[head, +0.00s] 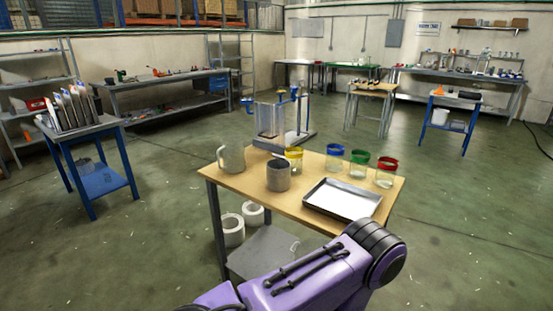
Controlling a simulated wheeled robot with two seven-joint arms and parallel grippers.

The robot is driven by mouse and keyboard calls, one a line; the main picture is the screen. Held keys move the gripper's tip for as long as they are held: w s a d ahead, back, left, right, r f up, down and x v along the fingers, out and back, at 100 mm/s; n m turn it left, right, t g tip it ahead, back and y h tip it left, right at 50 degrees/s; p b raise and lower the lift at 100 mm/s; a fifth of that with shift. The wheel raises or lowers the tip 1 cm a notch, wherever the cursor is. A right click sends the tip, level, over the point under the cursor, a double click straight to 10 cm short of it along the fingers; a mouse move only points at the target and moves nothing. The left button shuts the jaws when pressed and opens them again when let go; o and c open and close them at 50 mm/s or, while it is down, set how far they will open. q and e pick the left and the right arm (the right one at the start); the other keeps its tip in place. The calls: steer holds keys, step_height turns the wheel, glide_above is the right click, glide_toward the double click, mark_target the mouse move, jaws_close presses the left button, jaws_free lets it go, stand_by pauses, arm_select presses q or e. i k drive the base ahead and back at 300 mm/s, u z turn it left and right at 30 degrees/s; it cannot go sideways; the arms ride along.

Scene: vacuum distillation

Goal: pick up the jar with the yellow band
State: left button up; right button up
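The jar with the yellow band (294,160) stands upright on the wooden table (240,190). It is clear glass, behind and right of a grey metal cup (278,176). Jars with a blue band (334,157), a green band (359,166) and a red band (386,172) stand in a row to its right. A purple arm link of mine crosses the bottom of the view, in front of the table. Neither gripper shows.
A grey pitcher (231,159) stands at the table's left end. A metal tray (342,199) with a white surface lies at the front right. A metal frame apparatus (282,120) stands behind the yellow-banded jar. White rolls (233,230) sit on the lower shelf. Open floor surrounds the table.

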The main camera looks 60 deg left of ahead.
mark_target(295, 154)
steer(key=u, duration=0.75)
steer(key=i, duration=1)
steer(key=u, duration=0.75)
